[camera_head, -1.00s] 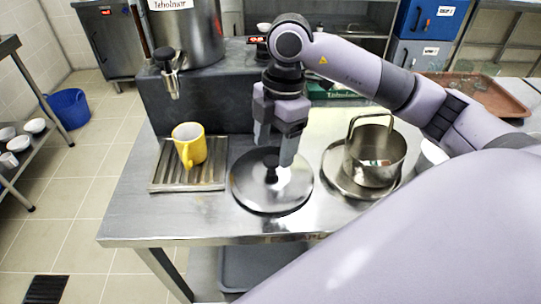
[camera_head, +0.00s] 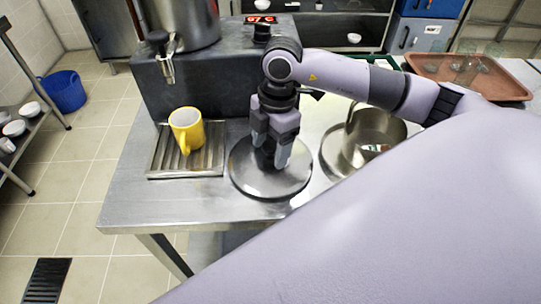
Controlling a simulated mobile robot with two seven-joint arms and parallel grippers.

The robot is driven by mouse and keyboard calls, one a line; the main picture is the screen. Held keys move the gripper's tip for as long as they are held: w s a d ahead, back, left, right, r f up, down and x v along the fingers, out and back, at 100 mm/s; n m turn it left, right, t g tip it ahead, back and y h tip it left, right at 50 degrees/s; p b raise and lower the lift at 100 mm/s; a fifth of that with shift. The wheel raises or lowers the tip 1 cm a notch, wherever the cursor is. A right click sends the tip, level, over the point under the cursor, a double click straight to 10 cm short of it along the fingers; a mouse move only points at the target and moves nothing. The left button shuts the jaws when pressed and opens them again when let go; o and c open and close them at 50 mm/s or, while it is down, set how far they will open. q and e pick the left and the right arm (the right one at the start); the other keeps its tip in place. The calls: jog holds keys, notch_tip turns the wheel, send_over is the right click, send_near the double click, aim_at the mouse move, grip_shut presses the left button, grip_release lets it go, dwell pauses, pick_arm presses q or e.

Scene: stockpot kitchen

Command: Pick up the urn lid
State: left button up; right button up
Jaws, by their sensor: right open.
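The urn lid (camera_head: 262,187), a round steel disc, lies flat on the steel counter right of the drip tray. My right gripper (camera_head: 270,162) points down over the middle of the lid. Its jaws are open, with the fingers down around where the black knob sits. The fingers mostly hide the knob, and I cannot tell whether they touch it. The steel urn (camera_head: 185,22) stands on a dark base at the back left, its top out of frame. My left gripper is not in view.
A yellow mug (camera_head: 187,130) stands on the slatted drip tray (camera_head: 205,163) left of the lid. A steel pot (camera_head: 378,130) with a tall handle stands close on the right. A brown tray (camera_head: 470,75) with glasses is farther right. My right arm covers the counter's front right.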

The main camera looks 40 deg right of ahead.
jog(key=c, duration=1.2)
jog(key=shift+c, duration=0.4)
jog(key=shift+r, duration=0.15)
